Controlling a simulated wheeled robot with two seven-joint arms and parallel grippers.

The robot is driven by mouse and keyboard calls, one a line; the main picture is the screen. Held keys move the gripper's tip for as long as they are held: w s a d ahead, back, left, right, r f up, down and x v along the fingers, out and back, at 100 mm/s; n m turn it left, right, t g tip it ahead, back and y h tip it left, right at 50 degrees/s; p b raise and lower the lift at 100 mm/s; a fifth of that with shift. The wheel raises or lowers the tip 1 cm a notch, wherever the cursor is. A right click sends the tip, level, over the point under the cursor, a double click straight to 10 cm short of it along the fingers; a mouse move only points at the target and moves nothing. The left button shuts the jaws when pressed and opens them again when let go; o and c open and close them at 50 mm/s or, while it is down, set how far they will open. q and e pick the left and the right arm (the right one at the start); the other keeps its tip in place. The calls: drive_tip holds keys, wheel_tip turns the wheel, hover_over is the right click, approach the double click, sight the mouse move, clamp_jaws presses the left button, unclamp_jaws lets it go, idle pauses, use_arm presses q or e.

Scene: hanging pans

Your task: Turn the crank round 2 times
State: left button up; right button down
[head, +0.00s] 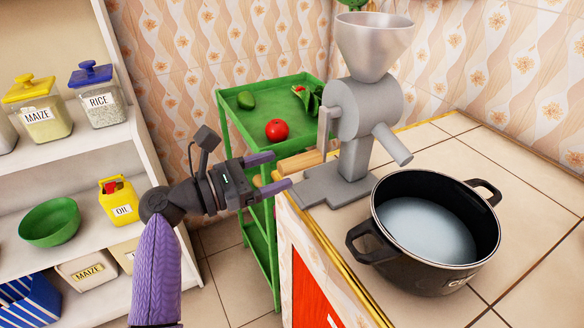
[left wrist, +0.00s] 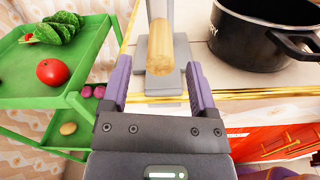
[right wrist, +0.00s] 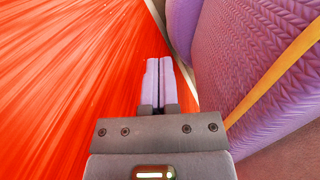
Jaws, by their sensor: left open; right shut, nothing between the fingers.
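The grey hand mill (head: 362,108) stands on a flat base on the counter, with a metal funnel on top. Its crank arm (head: 325,128) hangs down on the left side, and a wooden handle (head: 300,163) sticks out from its lower end toward my left gripper (head: 281,170). The handle also shows in the left wrist view (left wrist: 161,48), with its near end in line with the gap between the fingertips. My left gripper is open and is not closed on the handle. My right gripper (right wrist: 158,65) is shut and empty, in front of a red surface in the right wrist view.
A black pot (head: 436,232) stands on the counter right of the mill, near its spout. A green cart (head: 230,103) with a tomato (head: 277,130) is behind my left gripper. Shelves (head: 60,155) with jars are at the left. The counter's front edge (head: 330,260) lies below the gripper.

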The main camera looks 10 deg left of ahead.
sight(289, 167)
use_arm(q)
drive_tip(key=x, duration=0.3)
drive_tip(key=shift+w+d+b, duration=0.1)
drive_tip(key=shift+d+b, duration=0.1)
drive_tip(key=shift+b, duration=0.15)
drive_tip(key=shift+c, duration=0.4)
clamp_jaws()
idle(0.7)
